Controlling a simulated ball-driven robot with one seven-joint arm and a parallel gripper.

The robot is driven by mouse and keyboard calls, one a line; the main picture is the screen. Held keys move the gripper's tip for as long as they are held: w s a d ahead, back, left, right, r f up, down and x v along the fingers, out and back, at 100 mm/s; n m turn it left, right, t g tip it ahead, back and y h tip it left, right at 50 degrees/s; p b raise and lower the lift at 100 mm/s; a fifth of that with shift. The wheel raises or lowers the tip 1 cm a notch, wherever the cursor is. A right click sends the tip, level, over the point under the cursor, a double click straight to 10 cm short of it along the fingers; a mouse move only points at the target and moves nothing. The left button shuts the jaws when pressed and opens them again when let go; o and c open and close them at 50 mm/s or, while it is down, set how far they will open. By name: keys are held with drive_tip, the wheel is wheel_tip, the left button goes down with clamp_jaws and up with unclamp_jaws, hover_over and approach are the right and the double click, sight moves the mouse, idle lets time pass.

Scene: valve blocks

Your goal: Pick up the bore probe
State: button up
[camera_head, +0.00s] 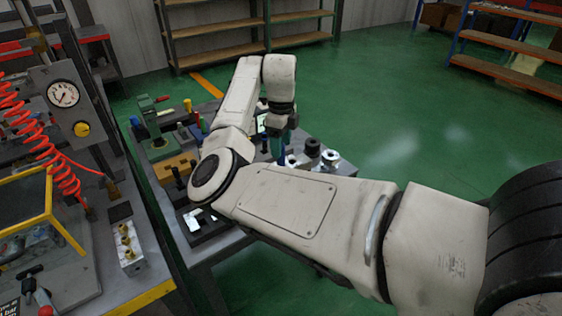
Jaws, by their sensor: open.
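My arm reaches from the lower right over a grey workbench (215,246). My gripper (278,148) points down over the far right part of that bench and is open. A small teal part (276,150) shows at or just below the fingertips; I cannot tell whether it belongs to the gripper or is a separate thing. I cannot surely pick out the bore probe. It may be hidden by the arm or gripper, or be among the small tools on the bench.
A metal block with dark and silver round fittings (329,158) stands right of the gripper. A green vise (155,130) and an ochre block (176,167) are at the bench's left. A pressure gauge (63,93) and red coiled hose (40,140) stand on the left bench. Green floor lies open beyond.

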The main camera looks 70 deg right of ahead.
drive_tip(key=shift+d+f, duration=0.15)
drive_tip(key=shift+f, duration=1.8)
drive_tip(key=shift+c, duration=0.4)
drive_tip(key=shift+r, duration=0.1)
clamp_jaws()
